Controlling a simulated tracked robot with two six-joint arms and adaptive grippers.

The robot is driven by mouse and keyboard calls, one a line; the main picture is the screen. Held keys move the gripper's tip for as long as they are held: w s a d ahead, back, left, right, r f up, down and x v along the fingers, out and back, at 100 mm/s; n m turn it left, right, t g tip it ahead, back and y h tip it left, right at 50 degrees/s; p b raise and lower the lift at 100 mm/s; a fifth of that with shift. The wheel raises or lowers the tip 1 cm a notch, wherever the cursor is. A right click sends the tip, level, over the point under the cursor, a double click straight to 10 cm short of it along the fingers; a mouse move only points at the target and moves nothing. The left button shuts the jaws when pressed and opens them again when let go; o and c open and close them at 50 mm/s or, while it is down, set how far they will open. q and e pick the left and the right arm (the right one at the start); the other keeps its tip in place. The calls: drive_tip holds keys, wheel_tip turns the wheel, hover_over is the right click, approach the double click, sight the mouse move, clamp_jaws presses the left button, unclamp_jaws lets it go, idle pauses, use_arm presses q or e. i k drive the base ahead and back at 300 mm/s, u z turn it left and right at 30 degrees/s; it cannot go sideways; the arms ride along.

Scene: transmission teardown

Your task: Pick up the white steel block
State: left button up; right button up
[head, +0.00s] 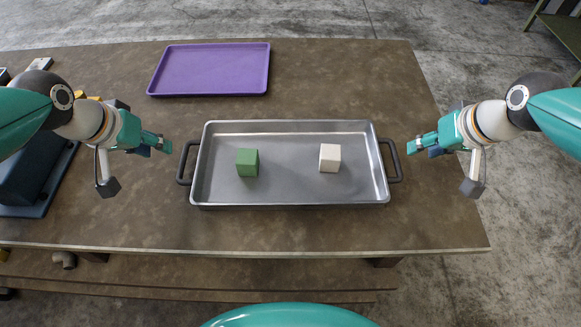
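The white block (330,158) sits in the right half of a grey metal tray (290,196) on the table. A green block (247,162) sits in the left half of the same tray, apart from the white one. My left gripper (164,146) is left of the tray, near its left handle, and holds nothing that I can see. My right gripper (414,146) is right of the tray, near its right handle, with nothing visible in it. Both are seen from the side and small, so their finger gap is unclear.
The tray has a dark handle on each end, left (184,163) and right (394,160). An empty purple tray (210,70) lies at the back left of the brown table (340,80). Dark items (30,170) are at the left edge. The table's back right is clear.

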sight(329, 157)
drive_tip(key=z, duration=0.05)
drive_tip(key=k, duration=1)
drive_tip(key=u, duration=0.05)
